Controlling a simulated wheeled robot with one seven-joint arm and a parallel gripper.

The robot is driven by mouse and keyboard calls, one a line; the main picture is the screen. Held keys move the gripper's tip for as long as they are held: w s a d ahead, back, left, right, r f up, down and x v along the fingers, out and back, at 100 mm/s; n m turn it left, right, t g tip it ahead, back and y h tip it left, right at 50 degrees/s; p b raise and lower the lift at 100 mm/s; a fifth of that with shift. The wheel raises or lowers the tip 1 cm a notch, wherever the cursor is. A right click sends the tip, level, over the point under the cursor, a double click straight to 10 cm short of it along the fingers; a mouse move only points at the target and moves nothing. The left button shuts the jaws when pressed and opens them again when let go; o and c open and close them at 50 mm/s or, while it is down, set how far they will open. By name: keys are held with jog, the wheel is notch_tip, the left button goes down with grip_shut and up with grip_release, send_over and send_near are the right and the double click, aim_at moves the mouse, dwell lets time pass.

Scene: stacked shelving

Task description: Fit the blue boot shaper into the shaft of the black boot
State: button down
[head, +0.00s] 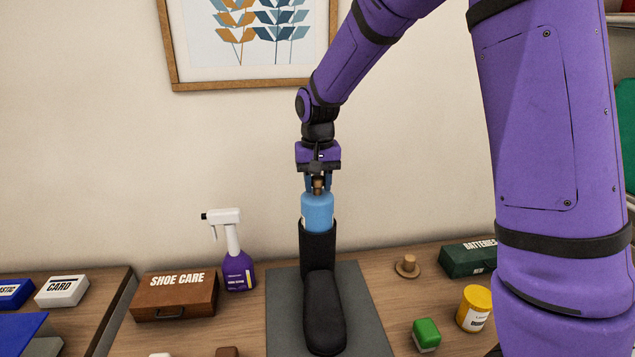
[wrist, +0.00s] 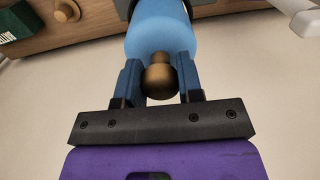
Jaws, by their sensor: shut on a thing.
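The black boot (head: 323,312) stands upright on a grey mat (head: 368,315), its toe toward me. The blue boot shaper (head: 317,209) is upright at the top of the boot's shaft (head: 318,243). Its lower part is hidden by the shaft, and its upper part shows above the rim. My gripper (head: 318,184) is directly above and shut on the shaper's brown knob. In the wrist view the blue shaper (wrist: 157,35) lies beyond the fingers, with the round knob (wrist: 159,78) between them. The boot's opening is hidden in that view.
A spray bottle (head: 237,255) and a brown shoe care box (head: 175,296) stand left of the mat. To the right are a wooden knob-like piece (head: 407,266), a green batteries box (head: 467,259), a yellow tin (head: 474,308) and a green block (head: 426,334). The wall is behind.

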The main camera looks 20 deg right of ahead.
jog(key=shift+f, duration=4.05)
dwell(4.0)
